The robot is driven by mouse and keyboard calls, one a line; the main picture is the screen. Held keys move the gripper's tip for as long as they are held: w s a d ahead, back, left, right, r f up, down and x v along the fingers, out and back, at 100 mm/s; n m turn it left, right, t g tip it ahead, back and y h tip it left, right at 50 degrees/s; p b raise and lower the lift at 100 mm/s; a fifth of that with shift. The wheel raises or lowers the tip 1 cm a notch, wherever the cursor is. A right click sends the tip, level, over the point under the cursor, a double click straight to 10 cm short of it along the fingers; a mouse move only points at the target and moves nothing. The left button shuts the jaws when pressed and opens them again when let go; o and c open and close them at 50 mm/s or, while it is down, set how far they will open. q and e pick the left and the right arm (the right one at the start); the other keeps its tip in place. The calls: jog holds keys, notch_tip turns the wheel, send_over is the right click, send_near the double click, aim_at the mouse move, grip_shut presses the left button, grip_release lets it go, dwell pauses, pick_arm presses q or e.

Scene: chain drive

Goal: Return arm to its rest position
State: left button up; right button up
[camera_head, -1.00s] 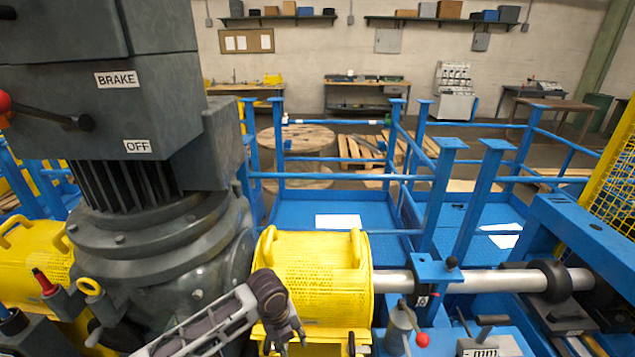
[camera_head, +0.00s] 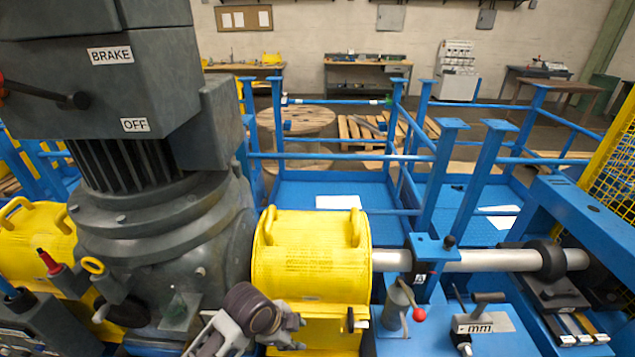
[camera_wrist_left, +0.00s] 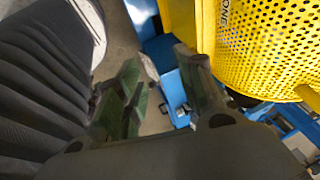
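My left gripper (camera_head: 291,334) is at the bottom centre of the head view, in front of the yellow guard (camera_head: 312,258). In the left wrist view my left gripper (camera_wrist_left: 160,88) has its two fingers spread apart with nothing between them. The yellow perforated guard (camera_wrist_left: 255,45) fills the upper right of that view, close to the right finger. Whether the finger touches it I cannot tell. The rest of my left arm runs out of the bottom of the head view. My right gripper and arm are not in view.
A large grey motor (camera_head: 150,215) with BRAKE and OFF labels stands left of the guard. A steel shaft (camera_head: 490,261) runs right from the guard through a blue bracket (camera_head: 432,255). A red-knobbed lever (camera_head: 418,314) stands below it. Blue railings (camera_head: 345,157) lie behind.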

pick_arm(q)
jog(key=s+a+n+t+y, duration=0.1)
jog(key=s+a+n+y, duration=0.1)
jog(key=s+a+n, duration=0.45)
jog(key=s+a+n+y, duration=0.1)
jog(key=s+a+n, duration=0.2)
jog(key=a+n, duration=0.7)
notch_tip(320, 180, down, 35)
jog(key=s+g+b, duration=0.1)
jog(key=s+b, duration=0.1)
jog(key=s+a+f, duration=0.2)
jog(key=s+f, duration=0.8)
jog(key=s, duration=0.1)
jog(key=s+a+f+g+b, duration=0.1)
jog(key=s+f, duration=1)
jog(key=shift+s+a+f+g+y, duration=0.3)
jog(key=shift+a, duration=0.1)
